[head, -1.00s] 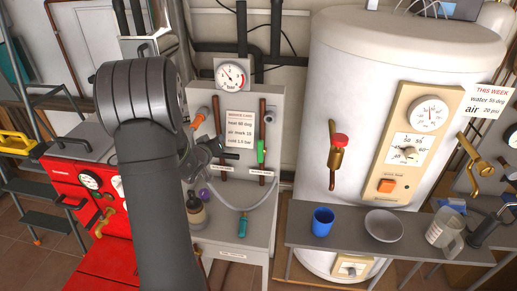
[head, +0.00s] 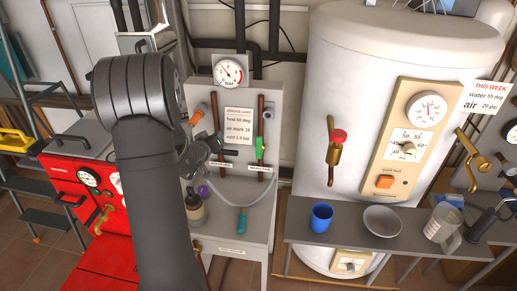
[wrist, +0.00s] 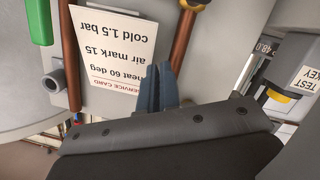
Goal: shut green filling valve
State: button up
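The green valve handle (head: 259,149) is on the right-hand brown pipe of the grey panel, lying along the upright pipe. It also shows at the top left edge of the wrist view (wrist: 40,22), partly cut off. My gripper (wrist: 158,88) has two blue-grey fingers that look close together with nothing between them. They are in front of the panel by the service card (wrist: 115,50), to one side of the green handle and apart from it.
A gauge (head: 229,73) sits above the card. The white tank (head: 330,90) stands right, with a shelf holding a blue cup (head: 321,217).

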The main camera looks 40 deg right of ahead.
jog(key=o, duration=0.3)
jog(key=shift+s+d, duration=0.2)
jog(key=shift+s, duration=0.1)
jog(key=o, duration=0.4)
jog(key=shift+m+t+h, duration=0.4)
jog(key=shift+m+h, duration=0.2)
jog(key=shift+m, duration=0.3)
jog(key=s+d, duration=0.1)
jog(key=s, duration=0.2)
jog(key=s+d, duration=0.1)
jog(key=s, duration=0.2)
jog(key=s+d+f, duration=0.1)
jog(key=s, duration=0.2)
jog(key=shift+s+f, duration=0.1)
jog(key=shift+o, duration=0.2)
jog(key=m+t, duration=0.2)
jog(key=t, duration=0.1)
send_near(259, 141)
jog(key=shift+y, duration=0.3)
jog(key=x, duration=1)
jog(key=shift+w+d+r, duration=0.25)
jog(key=shift+d, duration=0.05)
grip_shut()
